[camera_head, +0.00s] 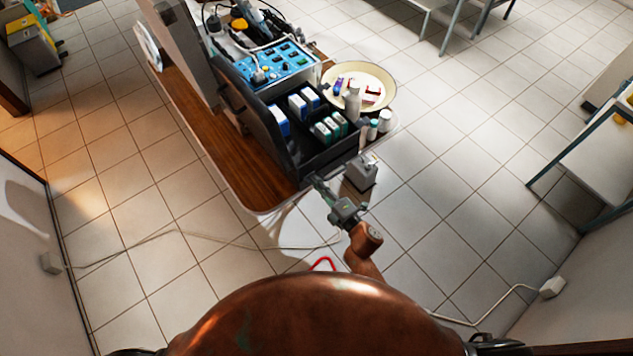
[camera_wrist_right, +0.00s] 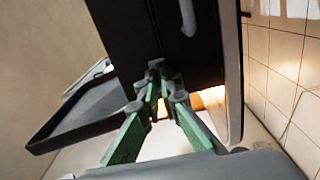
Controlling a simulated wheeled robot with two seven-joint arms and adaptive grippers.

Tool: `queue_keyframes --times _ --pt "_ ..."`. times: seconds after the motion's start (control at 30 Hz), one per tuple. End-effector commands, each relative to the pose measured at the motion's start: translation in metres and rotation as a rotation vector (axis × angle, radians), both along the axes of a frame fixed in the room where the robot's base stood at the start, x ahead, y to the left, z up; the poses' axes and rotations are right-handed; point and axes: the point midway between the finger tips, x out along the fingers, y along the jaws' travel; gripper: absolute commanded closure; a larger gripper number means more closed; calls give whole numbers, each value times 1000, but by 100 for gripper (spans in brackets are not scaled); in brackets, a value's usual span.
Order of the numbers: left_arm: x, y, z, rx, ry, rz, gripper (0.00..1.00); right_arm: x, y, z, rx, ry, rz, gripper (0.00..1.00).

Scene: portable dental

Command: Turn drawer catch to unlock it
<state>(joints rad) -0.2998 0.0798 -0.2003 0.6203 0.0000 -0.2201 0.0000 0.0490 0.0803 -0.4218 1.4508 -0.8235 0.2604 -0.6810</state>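The black dental case (camera_head: 290,155) stands open on a wooden-topped cart. My right gripper (camera_head: 318,184) is at the case's front lower corner. In the right wrist view, its green fingers (camera_wrist_right: 157,84) converge close together at the lower edge of a dark panel (camera_wrist_right: 130,30). A small grey piece (camera_wrist_right: 155,63), possibly the drawer catch, is at the fingertips. I cannot tell whether the fingers grip it or only touch it. A light handle (camera_wrist_right: 188,16) is on the panel above. My left gripper is not in view.
A round cream tray (camera_head: 385,88) with small items is beside the case, and white bottles (camera_head: 353,102) stand near the front. A grey box (camera_head: 361,172) is close to my right gripper. A black tray (camera_wrist_right: 75,115) juts out at left in the wrist view. Tiled floor around is mostly clear.

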Motion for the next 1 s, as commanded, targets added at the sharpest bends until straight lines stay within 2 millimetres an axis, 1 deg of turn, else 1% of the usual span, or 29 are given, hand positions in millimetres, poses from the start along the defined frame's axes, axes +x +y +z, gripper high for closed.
queue_keyframes --times 0.13,0.17,0.2,0.4,0.7,0.77,0.87,1.0 --pt "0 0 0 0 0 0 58 1 -2 0 1 2 -4 100" --pt "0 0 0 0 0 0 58 1 -2 0 1 2 -4 94" --pt "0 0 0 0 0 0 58 1 -2 0 0 1 -4 91" --pt "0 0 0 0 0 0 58 0 -1 0 0 0 -2 78" --pt "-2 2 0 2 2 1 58 -2 -2 0 -1 1 -1 78" --pt "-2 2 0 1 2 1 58 -5 -5 0 -1 0 -1 78" --pt "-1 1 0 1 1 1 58 -17 -13 -1 -2 1 -2 78" --pt "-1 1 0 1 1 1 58 -40 -30 -2 -3 3 -2 78"
